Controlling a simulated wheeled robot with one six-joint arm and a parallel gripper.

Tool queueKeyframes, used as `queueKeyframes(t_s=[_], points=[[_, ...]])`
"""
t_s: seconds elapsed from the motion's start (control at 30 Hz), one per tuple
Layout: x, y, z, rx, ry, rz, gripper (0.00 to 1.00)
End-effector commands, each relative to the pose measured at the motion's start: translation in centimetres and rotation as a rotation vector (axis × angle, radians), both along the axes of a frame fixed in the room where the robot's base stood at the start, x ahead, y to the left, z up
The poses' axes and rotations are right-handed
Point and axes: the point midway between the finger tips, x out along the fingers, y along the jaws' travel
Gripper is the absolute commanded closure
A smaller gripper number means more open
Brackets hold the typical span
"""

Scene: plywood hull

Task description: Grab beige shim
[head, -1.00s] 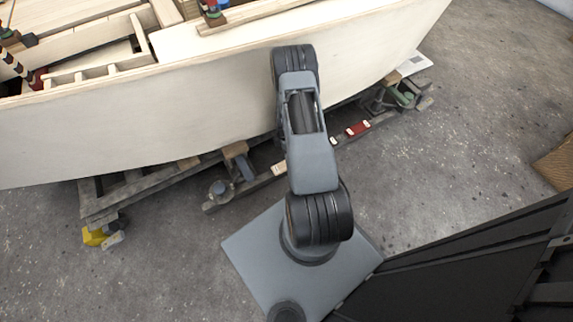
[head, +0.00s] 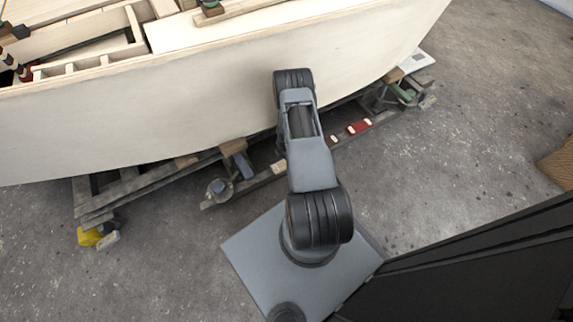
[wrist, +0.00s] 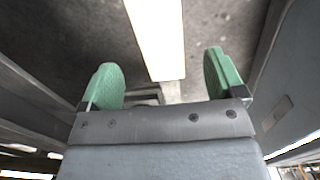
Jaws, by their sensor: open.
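In the wrist view, a long, pale cream bar (wrist: 158,35), which looks like the beige shim, runs from the top edge down to between my fingertips. My gripper (wrist: 160,62) is open, with one green-padded finger on each side of the bar and visible gaps on both sides. I cannot tell how far the bar lies beyond or below the fingertips. In the head view, my gripper is hidden behind my arm. A small beige piece (head: 279,167) shows on the cradle beam just left of my arm; I cannot tell if it is the same thing.
The pale plywood hull (head: 150,115) rises right beyond my arm. Its cradle (head: 150,185) runs beneath it, with a red block (head: 359,127) to the right. A yellow item (head: 89,237) is at the lower left. The concrete floor (head: 460,130) at right is mostly clear.

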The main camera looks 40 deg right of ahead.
Motion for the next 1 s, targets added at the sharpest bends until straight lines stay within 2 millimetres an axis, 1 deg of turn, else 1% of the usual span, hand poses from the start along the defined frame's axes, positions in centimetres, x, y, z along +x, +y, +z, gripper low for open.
queueKeyframes(t_s=[0.33,0.43,0.63,1.0], points=[[0.0,0.1,-4.5,0.001,0.001,0.000,0.12],[0.0,0.0,-5.0,0.000,0.000,0.000,0.12],[0.0,0.0,-4.8,0.000,0.000,0.000,0.13],[0.0,0.0,-4.8,0.000,0.000,0.000,0.48]])
